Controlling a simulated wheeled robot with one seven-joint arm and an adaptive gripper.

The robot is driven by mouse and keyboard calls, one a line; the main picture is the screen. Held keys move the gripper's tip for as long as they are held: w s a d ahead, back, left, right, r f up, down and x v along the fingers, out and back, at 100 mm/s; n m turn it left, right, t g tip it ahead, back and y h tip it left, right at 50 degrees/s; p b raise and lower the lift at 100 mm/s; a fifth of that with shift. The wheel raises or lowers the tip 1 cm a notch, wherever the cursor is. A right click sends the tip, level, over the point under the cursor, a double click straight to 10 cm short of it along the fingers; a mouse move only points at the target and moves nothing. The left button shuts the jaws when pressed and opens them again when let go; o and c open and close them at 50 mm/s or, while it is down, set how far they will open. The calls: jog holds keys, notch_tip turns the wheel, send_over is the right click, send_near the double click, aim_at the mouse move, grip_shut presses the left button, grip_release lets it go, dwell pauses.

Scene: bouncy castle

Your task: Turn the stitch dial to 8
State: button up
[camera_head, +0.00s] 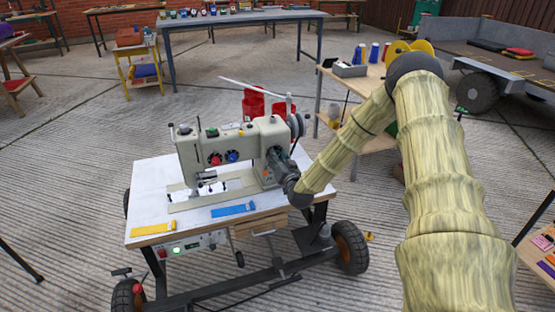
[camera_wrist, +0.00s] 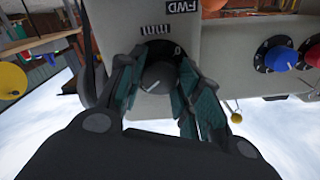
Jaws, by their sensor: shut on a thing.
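The cream sewing machine (camera_head: 235,143) stands on a white-topped wheeled table in the head view. Its stitch dial (camera_wrist: 157,77) is a dark round knob, seen close in the wrist view below the "mm" and FWD labels. My gripper (camera_head: 272,168) is at the right end of the machine in the head view. In the wrist view my gripper (camera_wrist: 156,84) has its teal-padded fingers on both sides of the knob, shut on it. A pale pointer line on the knob slants to the lower left. A 0 shows at its upper right; the other numbers are hidden.
Red (camera_wrist: 315,55) and blue (camera_wrist: 281,58) knobs sit on the machine right of my fingers in the wrist view. A handwheel (camera_head: 296,124) is just above my gripper. Blue (camera_head: 233,209) and yellow (camera_head: 153,228) strips lie along the table's front. Red spools stand behind the machine.

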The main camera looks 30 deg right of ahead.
jog(key=shift+m+b, duration=1.7)
jog(key=shift+m, duration=3.4)
jog(key=shift+d, duration=0.1)
jog(key=o, duration=1)
jog(key=shift+o, duration=0.2)
jog(key=shift+s, duration=0.15)
jog(key=v, duration=1.1)
jog(key=shift+s, duration=0.4)
jog(key=shift+a+f, duration=0.1)
jog(key=shift+a, duration=0.15)
